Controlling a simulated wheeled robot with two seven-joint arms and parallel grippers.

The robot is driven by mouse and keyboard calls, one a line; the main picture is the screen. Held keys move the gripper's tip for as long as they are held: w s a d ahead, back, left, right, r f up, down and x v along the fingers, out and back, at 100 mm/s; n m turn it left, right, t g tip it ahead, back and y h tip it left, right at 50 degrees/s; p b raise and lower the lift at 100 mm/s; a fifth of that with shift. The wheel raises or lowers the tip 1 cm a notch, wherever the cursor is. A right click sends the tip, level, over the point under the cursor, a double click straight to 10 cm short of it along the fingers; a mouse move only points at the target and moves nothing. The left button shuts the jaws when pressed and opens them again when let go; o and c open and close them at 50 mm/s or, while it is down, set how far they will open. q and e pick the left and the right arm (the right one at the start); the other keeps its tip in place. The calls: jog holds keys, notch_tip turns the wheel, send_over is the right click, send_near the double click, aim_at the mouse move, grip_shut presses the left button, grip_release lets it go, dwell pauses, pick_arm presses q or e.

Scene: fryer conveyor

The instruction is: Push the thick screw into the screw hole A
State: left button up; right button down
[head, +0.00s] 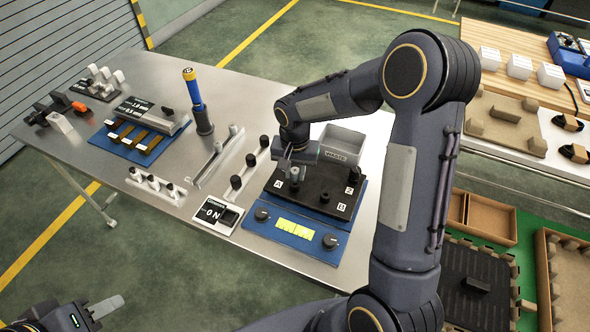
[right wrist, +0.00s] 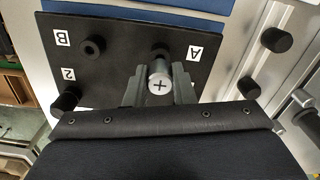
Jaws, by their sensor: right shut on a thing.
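My right gripper (head: 296,168) is over the black board (head: 318,203), close to the label A. In the right wrist view the right gripper (right wrist: 160,88) is shut on a thick screw (right wrist: 160,85), a grey cylinder whose cross-slotted head faces the camera. A dark round fitting beside label A (right wrist: 193,53), screw hole A (right wrist: 160,48), is partly hidden by the screw and fingers. I cannot tell whether the screw tip is in it. My left gripper (head: 105,308) is at the bottom left, away from the table; its finger gap is unclear.
The board also bears label B (right wrist: 62,40), label 2 (right wrist: 68,73) and black round fittings. A blue base with a lit green display (head: 295,228) and knobs is in front. A grey WASTE bin (head: 338,147) stands behind. A blue-yellow tool (head: 195,100) stands upright to the left.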

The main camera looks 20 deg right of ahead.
jog(key=shift+f+b, duration=0.55)
jog(key=shift+f, duration=0.2)
jog(key=c, duration=1.1)
grip_release()
jog(key=shift+c, duration=0.2)
jog(key=shift+r, duration=0.1)
jog(key=shift+r+p, duration=2.05)
jog(key=shift+r, duration=0.9)
